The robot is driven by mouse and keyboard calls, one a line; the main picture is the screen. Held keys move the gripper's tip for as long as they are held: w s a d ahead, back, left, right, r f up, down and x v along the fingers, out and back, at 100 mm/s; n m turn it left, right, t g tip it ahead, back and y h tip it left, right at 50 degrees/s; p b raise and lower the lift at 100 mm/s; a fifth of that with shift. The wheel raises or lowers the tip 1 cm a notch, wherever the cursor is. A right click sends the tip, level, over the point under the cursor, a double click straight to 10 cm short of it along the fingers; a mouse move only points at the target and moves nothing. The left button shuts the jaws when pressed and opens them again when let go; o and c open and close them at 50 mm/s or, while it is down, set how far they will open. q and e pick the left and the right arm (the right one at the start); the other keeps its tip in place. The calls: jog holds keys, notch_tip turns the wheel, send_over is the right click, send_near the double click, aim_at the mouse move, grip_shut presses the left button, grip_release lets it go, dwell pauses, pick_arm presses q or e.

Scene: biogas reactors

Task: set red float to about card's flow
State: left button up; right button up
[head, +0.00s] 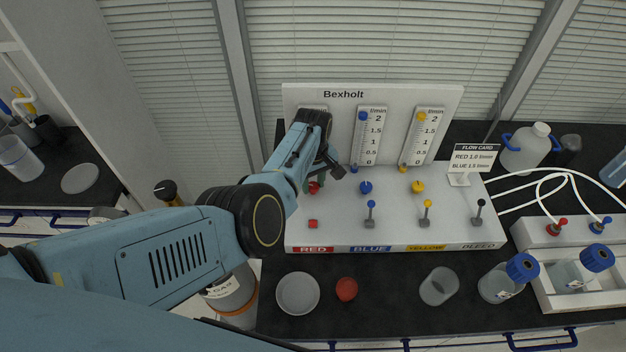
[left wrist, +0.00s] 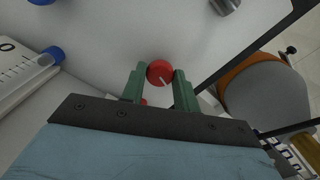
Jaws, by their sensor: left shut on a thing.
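My left gripper (head: 318,182) is at the red knob (head: 315,188) on the white Bexholt panel. The left wrist view shows its green fingers (left wrist: 159,90) on both sides of the round red knob (left wrist: 160,73), shut on it. My arm covers most of the red flow scale (head: 313,108) in the head view, and the red float is hidden there. The flow card (head: 474,157) reads RED 1.0 and BLUE 1.5. The blue float (head: 363,116) and yellow float (head: 421,117) sit near 2 on their scales. My right gripper is not in view.
The blue knob (head: 366,188) and yellow knob (head: 418,187) are right of the red one. Small levers (head: 371,212) stand in front. A grey dish (head: 298,293), a red cap (head: 346,289) and a beaker (head: 439,287) lie before the panel. Bottles (head: 499,283) stand at right.

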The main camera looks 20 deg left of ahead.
pick_arm(q)
jog(key=n, duration=0.4)
jog(key=shift+w+r+n, duration=0.1)
jog(key=shift+n, duration=0.2)
jog(key=n, duration=0.4)
jog(key=shift+n, duration=0.3)
jog(key=o, duration=1)
jog(key=shift+c, duration=0.2)
